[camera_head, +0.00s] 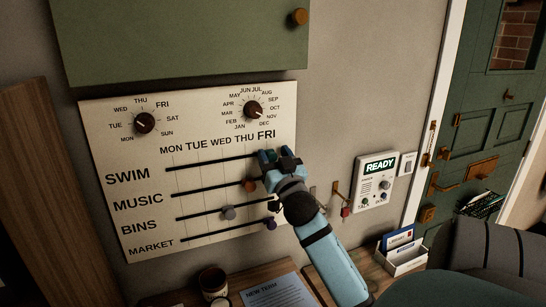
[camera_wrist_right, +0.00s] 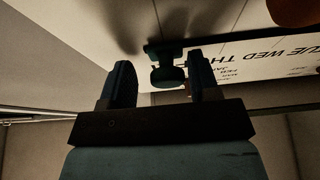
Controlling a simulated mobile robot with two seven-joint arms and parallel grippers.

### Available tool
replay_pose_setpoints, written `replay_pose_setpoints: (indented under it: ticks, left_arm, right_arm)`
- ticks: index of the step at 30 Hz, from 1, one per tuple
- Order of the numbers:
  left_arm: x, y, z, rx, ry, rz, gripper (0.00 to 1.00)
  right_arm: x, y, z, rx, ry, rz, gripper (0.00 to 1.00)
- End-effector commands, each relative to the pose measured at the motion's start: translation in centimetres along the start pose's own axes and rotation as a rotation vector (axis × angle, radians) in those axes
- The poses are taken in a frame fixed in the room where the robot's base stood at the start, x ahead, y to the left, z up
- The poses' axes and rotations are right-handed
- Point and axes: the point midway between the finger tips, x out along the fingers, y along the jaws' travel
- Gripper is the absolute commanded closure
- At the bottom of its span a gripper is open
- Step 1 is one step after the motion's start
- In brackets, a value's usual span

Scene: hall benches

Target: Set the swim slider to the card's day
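The cream wall board (camera_head: 140,215) has rows labelled SWIM, MUSIC, BINS and MARKET under day names MON to FRI. FRI is printed larger. The swim track (camera_head: 210,162) runs along the top row. My right gripper (camera_head: 280,163) is at its right end, under FRI, hiding most of the swim knob. In the wrist view, a teal knob (camera_wrist_right: 168,76) lies between my two open fingers, closer to the right finger, with a gap on the left. A NEW TERM card (camera_head: 268,292) lies below; its smaller text is unreadable. My left gripper is not in view.
Two dials are above. A READY panel (camera_head: 376,182) and keys hang right. A mug (camera_head: 213,282) and letter tray (camera_head: 402,260) stand below.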

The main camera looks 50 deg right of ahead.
Motion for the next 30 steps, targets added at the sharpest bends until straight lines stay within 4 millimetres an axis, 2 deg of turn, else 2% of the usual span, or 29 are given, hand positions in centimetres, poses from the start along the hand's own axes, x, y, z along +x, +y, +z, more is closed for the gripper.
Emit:
replay_pose_setpoints:
  ticks: [5,8,11,21,25,30]
  left_arm:
    - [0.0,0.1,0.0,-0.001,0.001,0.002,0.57]
    - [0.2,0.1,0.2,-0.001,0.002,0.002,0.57]
    - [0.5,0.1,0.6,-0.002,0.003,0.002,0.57]
    - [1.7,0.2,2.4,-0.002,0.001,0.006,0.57]
    - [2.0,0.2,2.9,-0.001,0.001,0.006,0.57]
    - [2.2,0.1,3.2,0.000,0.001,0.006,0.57]
  right_arm:
    - [-0.2,-0.1,0.0,0.001,0.000,-0.001,0.44]
    - [-1.0,-0.1,0.2,0.002,-0.001,-0.001,0.44]
    - [-2.6,0.0,0.3,0.003,-0.002,0.000,0.44]
    - [-10.3,0.1,0.4,0.002,-0.004,0.002,0.44]
    - [-12.3,0.2,0.3,0.002,-0.001,0.001,0.44]
    - [-13.7,0.2,0.1,0.001,-0.001,0.001,0.44]
